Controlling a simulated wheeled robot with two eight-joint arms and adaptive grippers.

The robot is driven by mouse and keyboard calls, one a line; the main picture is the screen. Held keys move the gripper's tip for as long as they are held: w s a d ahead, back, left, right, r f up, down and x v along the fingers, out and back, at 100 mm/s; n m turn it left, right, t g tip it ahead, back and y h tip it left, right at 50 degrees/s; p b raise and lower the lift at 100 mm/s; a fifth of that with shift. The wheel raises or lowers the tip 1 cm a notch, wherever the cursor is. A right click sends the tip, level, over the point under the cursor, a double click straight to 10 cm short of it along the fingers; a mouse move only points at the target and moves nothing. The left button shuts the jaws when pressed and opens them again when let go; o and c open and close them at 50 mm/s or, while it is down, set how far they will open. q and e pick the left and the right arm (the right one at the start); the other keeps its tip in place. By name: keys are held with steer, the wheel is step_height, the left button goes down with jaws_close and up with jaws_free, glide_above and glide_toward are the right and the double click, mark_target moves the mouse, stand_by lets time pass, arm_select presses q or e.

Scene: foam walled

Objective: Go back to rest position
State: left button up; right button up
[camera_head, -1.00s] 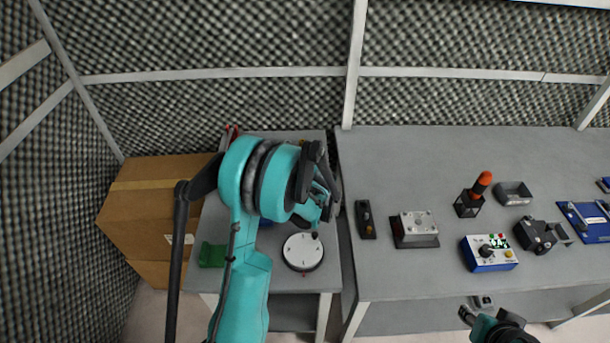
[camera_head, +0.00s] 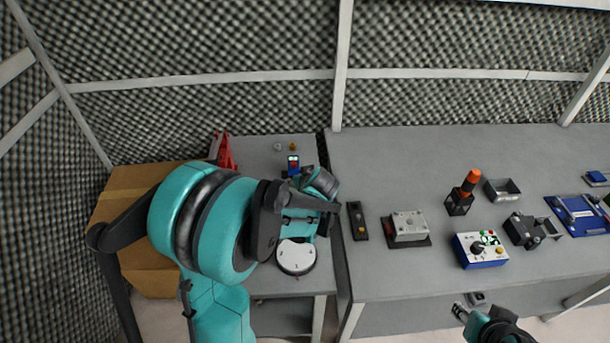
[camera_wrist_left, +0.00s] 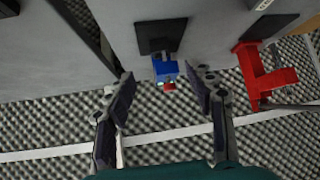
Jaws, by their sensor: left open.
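My left gripper (camera_head: 318,192) is over the smaller grey table at the left in the head view, partly hidden by my own arm. In the left wrist view its two fingers are spread apart and empty (camera_wrist_left: 163,88). Between and beyond them stands a small blue device (camera_wrist_left: 165,70) with a red part on a black base. The blue device also shows in the head view (camera_head: 293,165), just behind the gripper. My right gripper (camera_head: 462,311) is low at the bottom right, in front of the larger table; its fingers are too small to judge.
A white round dial (camera_head: 296,257) lies in front of the left gripper. A red stand (camera_head: 223,153) is at the back left, near a cardboard box (camera_head: 135,190). The larger table (camera_head: 400,165) holds a blue control box (camera_head: 480,250) and several other devices; its back strip is clear.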

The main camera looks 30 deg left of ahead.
arm_select(q)
steer(key=s+d+r+m+h, duration=0.3)
steer(key=s+d, duration=0.4)
steer(key=s, duration=0.4)
steer(key=s+d+r+m+h, duration=0.3)
steer(key=s+d+m, duration=0.2)
steer(key=s+d, duration=0.3)
steer(key=s, duration=0.3)
steer(key=shift+d+r+m, duration=0.2)
steer(key=shift+r+m, duration=0.1)
steer(key=shift+r, duration=0.05)
